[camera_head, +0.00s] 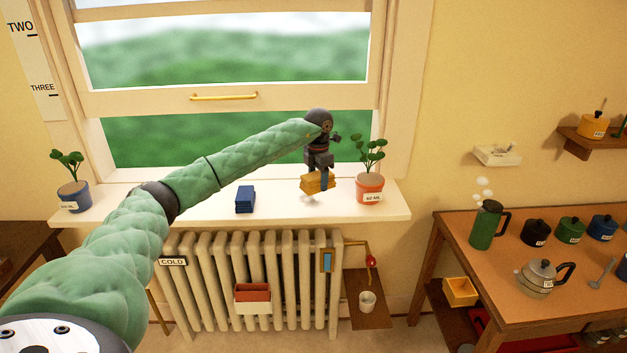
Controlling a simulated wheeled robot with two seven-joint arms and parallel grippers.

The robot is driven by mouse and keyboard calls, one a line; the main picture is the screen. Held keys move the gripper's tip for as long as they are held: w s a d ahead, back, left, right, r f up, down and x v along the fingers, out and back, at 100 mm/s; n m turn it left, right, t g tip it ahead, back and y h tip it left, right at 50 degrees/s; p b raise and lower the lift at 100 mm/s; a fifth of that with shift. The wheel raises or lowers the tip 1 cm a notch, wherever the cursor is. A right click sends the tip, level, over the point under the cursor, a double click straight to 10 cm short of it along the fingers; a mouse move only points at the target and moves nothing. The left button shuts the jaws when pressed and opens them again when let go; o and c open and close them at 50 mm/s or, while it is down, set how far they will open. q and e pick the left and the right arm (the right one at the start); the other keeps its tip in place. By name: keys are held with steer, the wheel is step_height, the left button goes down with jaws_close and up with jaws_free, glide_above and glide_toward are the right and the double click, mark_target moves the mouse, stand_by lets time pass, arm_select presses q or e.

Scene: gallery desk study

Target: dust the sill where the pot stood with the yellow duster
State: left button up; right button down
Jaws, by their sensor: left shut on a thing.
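My left gripper (320,176) is shut on the yellow duster (312,184), a folded cloth, at the right part of the white window sill (280,208). The duster is at the sill's surface or just above it; I cannot tell if it touches. A small pale patch shows on the sill just below the duster. An orange pot (369,190) with a green plant stands on the sill just right of the duster. A blue pot (73,197) with a plant stands at the sill's left end. My right gripper is out of view.
A folded blue cloth (245,199) lies mid-sill. The window sash (224,100) is raised above. A radiator (215,275) stands below, with a red-and-cream holder (253,297) on its front. A table (470,233) at right carries a green steaming pot (487,225), a kettle (540,277) and several dark pots.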

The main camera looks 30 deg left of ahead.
arm_select(q)
steer(key=n, duration=0.3)
steer(key=shift+s+a+f+n, duration=0.1)
steer(key=shift+s+a+n, duration=0.05)
steer(key=shift+a+n, duration=0.2)
steer(key=n, duration=0.3)
steer(key=shift+s+a+n, duration=0.1)
steer(key=shift+a+n, duration=0.15)
steer(key=n, duration=0.6)
steer(key=shift+s+f, duration=0.15)
